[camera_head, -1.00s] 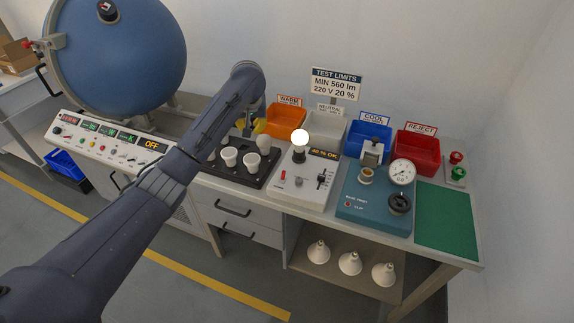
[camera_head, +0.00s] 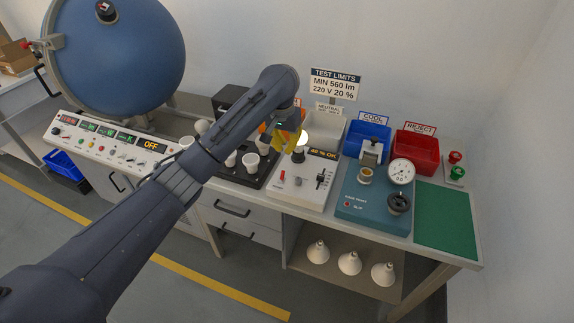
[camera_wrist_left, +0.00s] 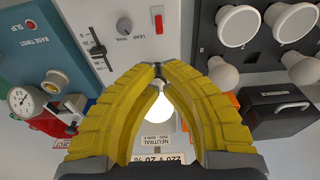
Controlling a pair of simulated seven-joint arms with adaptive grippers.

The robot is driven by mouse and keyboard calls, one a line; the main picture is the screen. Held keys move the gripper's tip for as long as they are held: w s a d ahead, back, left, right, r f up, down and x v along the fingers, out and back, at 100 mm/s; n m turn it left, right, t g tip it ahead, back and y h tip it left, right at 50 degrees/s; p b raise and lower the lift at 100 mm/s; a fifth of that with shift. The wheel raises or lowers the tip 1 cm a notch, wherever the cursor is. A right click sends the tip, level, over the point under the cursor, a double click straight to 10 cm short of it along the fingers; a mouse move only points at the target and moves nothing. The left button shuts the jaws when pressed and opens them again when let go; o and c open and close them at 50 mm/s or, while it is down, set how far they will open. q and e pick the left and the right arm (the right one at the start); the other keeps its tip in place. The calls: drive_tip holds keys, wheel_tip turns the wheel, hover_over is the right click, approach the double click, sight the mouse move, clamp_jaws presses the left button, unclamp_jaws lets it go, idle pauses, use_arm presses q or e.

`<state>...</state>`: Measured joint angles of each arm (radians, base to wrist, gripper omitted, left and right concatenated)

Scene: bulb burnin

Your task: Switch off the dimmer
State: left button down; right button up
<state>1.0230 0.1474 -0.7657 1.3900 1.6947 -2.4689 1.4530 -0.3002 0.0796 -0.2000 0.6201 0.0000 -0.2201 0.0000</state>
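The dimmer (camera_head: 305,192) is a white box on the bench with a red switch (camera_head: 283,175), a knob and a slider (camera_head: 321,179). The lit bulb (camera_head: 305,138) stands upright behind the controls, partly covered by my left gripper (camera_head: 297,152). In the left wrist view the yellow fingers (camera_wrist_left: 158,68) meet at their tips, with the glowing bulb (camera_wrist_left: 159,107) showing through the gap between them. Nothing is clearly held. The red switch (camera_wrist_left: 158,25) lies apart, beyond the fingertips. My right gripper is out of view.
A black tray with white cups and bulbs (camera_head: 250,160) is left of the dimmer. A teal base tester (camera_head: 370,215) with a gauge is right of it. Blue (camera_head: 366,136) and red (camera_head: 415,155) bins stand behind. The green mat (camera_head: 445,215) is bare.

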sight(288, 170)
use_arm(q)
drive_tip(key=shift+f, duration=0.1)
drive_tip(key=shift+w+d+f, duration=0.1)
drive_tip(key=shift+w+f, duration=0.15)
drive_tip(key=shift+f, duration=1.35)
drive_tip(key=shift+w+d+f, duration=0.1)
drive_tip(key=shift+w+f, duration=0.15)
drive_tip(key=shift+f, duration=1.4)
drive_tip(key=shift+w+f, duration=0.25)
drive_tip(key=shift+f, duration=1.35)
drive_tip(key=shift+d, duration=0.15)
